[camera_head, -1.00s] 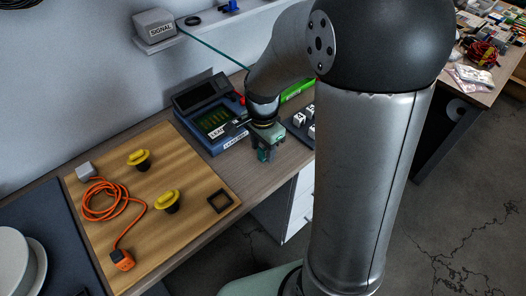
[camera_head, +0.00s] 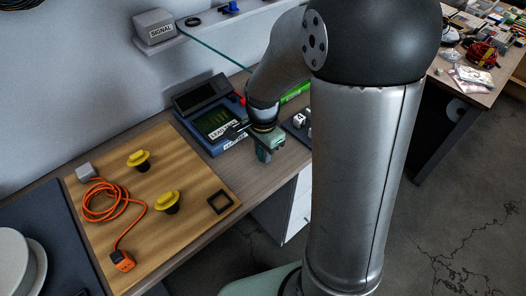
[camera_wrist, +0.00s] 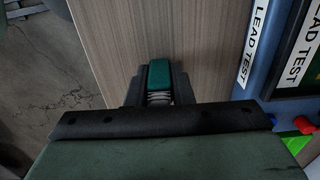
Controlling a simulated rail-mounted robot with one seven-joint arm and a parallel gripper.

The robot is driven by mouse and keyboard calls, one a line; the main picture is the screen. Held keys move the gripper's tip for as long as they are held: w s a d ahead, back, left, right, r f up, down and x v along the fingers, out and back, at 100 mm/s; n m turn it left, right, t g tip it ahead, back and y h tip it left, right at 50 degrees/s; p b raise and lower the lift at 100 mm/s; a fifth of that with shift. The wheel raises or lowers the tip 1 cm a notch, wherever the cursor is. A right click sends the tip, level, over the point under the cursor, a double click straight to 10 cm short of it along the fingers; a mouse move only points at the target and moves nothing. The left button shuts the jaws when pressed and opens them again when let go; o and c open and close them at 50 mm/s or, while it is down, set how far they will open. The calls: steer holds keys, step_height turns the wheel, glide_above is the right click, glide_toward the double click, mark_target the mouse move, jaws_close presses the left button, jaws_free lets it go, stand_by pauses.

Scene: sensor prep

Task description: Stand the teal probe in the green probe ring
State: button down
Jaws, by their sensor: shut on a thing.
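My gripper (camera_head: 264,154) is shut on the teal probe and hangs near the front edge of the bench, just in front of the lead tester. The teal probe (camera_wrist: 159,75) shows between the two dark fingers in the wrist view, with a ribbed grey part at its near end. Its lower end is hidden. I cannot make out the green probe ring for certain. A bright green item (camera_head: 296,91) lies behind my arm and is partly covered by it. Green also shows at the right edge of the wrist view (camera_wrist: 299,144).
The blue lead tester (camera_head: 213,124) stands close behind my gripper. A wooden board (camera_head: 120,180) at left carries two yellow-topped knobs (camera_head: 167,201), a coiled orange cable (camera_head: 100,203) and a dark square frame (camera_head: 220,202). A signal box (camera_head: 155,27) sits on the shelf.

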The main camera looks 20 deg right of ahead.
steer(key=shift+r, duration=0.5)
steer(key=s+d+r+b, duration=0.1)
steer(key=s+d+r, duration=0.1)
steer(key=s+r, duration=1.05)
steer(key=w+n, duration=0.7)
steer(key=w, duration=1.2)
steer(key=w+f+n, duration=0.2)
steer(key=w, duration=0.3)
steer(key=w+a+f+n, duration=0.1)
steer(key=w+f+n, duration=0.1)
steer(key=w, duration=0.3)
steer(key=w+a+f+n, duration=0.1)
steer(key=w+f+n, duration=0.1)
steer(key=w, duration=0.4)
steer(key=shift+f, duration=0.75)
